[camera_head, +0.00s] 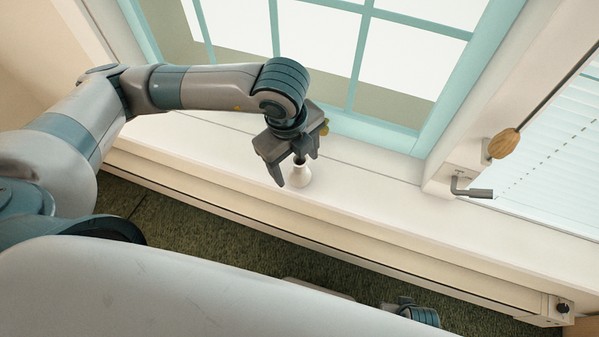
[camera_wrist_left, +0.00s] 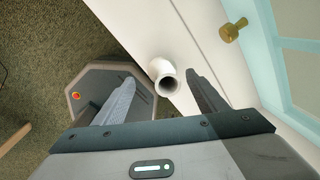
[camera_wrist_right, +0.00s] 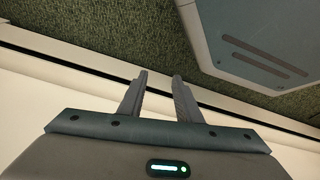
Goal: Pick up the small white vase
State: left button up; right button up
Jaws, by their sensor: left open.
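The small white vase (camera_head: 300,175) stands on the white windowsill. In the left wrist view the vase (camera_wrist_left: 163,72) shows its round dark mouth, between the lines of the two fingers. My left gripper (camera_head: 296,164) is open and points down over the vase, with its fingers on either side of the vase's upper part. The gripper hides some of the vase in the head view. I cannot tell whether a finger touches it. My right gripper (camera_wrist_right: 160,77) has its fingers apart with nothing between them; the vase is not in its view.
The teal window frame (camera_head: 372,130) rises behind the sill (camera_head: 375,205). A brass knob (camera_wrist_left: 232,30) is close to the left gripper. A grey crank handle (camera_head: 472,190) and wooden pull (camera_head: 503,144) are at the right. Green carpet (camera_head: 200,235) lies below. The sill right of the vase is clear.

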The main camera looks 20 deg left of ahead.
aim_at(298, 171)
pick_arm(q)
jog(key=shift+f, duration=0.1)
jog(key=shift+w+d+f, duration=0.1)
jog(key=shift+w+f, duration=0.1)
jog(key=shift+f, duration=0.6)
jog(key=shift+w+a+f, duration=0.1)
jog(key=shift+w+f, duration=0.05)
jog(key=shift+f, duration=0.7)
jog(key=shift+w+d+f, duration=0.1)
jog(key=shift+w+f, duration=0.1)
jog(key=shift+f, duration=0.6)
jog(key=shift+c, duration=0.6)
jog(key=c, duration=1)
